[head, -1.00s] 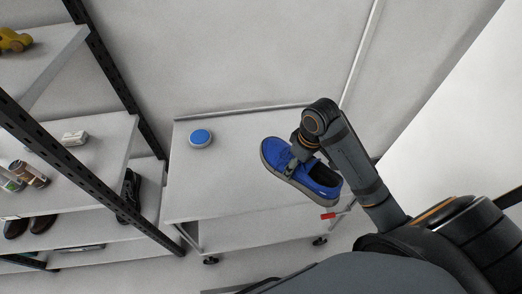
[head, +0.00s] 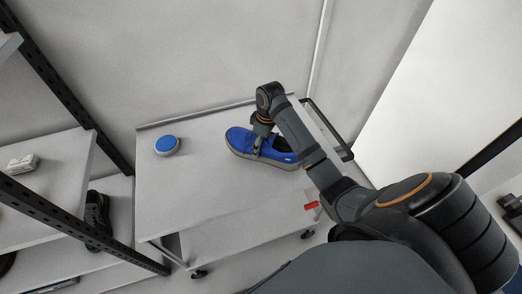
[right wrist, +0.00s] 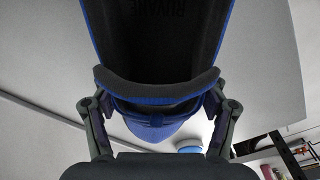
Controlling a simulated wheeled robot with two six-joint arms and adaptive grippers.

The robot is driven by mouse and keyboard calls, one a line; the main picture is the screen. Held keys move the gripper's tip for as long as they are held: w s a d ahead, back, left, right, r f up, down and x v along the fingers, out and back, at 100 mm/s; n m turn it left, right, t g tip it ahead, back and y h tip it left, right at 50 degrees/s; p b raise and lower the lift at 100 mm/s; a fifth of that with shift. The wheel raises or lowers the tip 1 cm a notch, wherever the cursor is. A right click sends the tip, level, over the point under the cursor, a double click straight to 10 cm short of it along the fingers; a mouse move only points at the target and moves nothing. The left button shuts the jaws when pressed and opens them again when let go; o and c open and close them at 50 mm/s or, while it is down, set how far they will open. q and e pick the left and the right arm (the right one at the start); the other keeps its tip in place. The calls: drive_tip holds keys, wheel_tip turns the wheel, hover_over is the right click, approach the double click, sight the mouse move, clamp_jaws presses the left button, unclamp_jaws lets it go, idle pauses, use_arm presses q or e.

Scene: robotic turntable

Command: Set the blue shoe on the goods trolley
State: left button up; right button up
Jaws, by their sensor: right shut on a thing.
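The blue shoe (head: 270,153) has a grey sole and appears over the right part of the goods trolley's white top (head: 210,192) in the head view. My right gripper (head: 257,146) is shut on the shoe from above. In the right wrist view, the shoe (right wrist: 150,125) fills the upper middle, with gripper fingers on both sides of it. I cannot tell whether the sole touches the trolley top. My left gripper is not in view.
A round blue-topped object (head: 166,146) stands on the trolley's left part. The trolley top between the round object and the shoe is clear.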

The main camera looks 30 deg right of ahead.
drive_tip(key=f, duration=0.2)
drive_tip(key=f+p, duration=0.1)
drive_tip(key=shift+w+f, duration=0.15)
drive_tip(key=shift+w, duration=0.15)
drive_tip(key=shift+d+f, duration=0.1)
drive_tip(key=shift+f, duration=0.05)
drive_tip(key=shift+s, duration=0.1)
drive_tip(key=o, duration=1.4)
drive_tip(key=shift+f, duration=0.15)
drive_tip(key=r, duration=0.3)
drive_tip(key=r+b, duration=0.1)
drive_tip(key=r, duration=0.5)
drive_tip(key=shift+s+d, duration=0.3)
drive_tip(key=shift+s, duration=0.05)
drive_tip(key=r+p, duration=0.2)
drive_tip(key=r, duration=0.1)
drive_tip(key=shift+s+d+r, duration=0.1)
drive_tip(key=shift+s+r, duration=0.05)
drive_tip(key=shift+s, duration=0.05)
